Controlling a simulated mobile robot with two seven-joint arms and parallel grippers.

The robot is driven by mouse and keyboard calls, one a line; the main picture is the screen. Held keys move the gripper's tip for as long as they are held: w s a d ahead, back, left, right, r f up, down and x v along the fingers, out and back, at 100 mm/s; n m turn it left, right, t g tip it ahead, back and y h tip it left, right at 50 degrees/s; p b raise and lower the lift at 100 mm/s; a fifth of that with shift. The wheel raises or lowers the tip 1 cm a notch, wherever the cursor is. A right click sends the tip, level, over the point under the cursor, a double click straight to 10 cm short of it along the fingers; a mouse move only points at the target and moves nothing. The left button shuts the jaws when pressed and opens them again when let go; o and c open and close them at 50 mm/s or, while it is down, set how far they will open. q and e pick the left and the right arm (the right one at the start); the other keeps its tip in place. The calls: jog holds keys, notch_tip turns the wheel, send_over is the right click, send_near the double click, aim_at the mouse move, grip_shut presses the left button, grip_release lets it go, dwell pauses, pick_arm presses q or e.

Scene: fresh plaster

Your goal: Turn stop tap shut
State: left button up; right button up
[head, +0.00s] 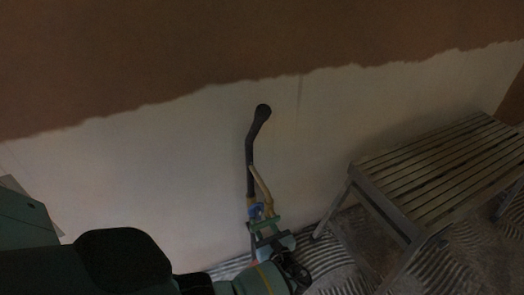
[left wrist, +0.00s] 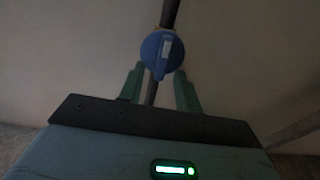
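The stop tap has a round blue handle (left wrist: 162,54) with a pale rectangular mark; in the head view it is small and partly hidden (head: 255,212). It sits low on a dark pipe (head: 250,165) against the wall. My left gripper (left wrist: 159,70) is open, its two green fingers spread, with the tips by the lower left and lower right edges of the handle. In the head view this gripper (head: 264,222) is at the tap; whether the fingers touch it I cannot tell. Nothing is clearly held. My right gripper is out of view.
A slatted wooden bench (head: 440,170) stands to the right. The wall has brown plaster (head: 250,40) above and a pale lower part (head: 150,160). A tan curved piece (head: 262,187) runs beside the pipe. The floor is covered by a striped, rumpled sheet (head: 335,270).

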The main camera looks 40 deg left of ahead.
pick_arm(q)
jog(key=v, duration=0.7)
dwell(0.5)
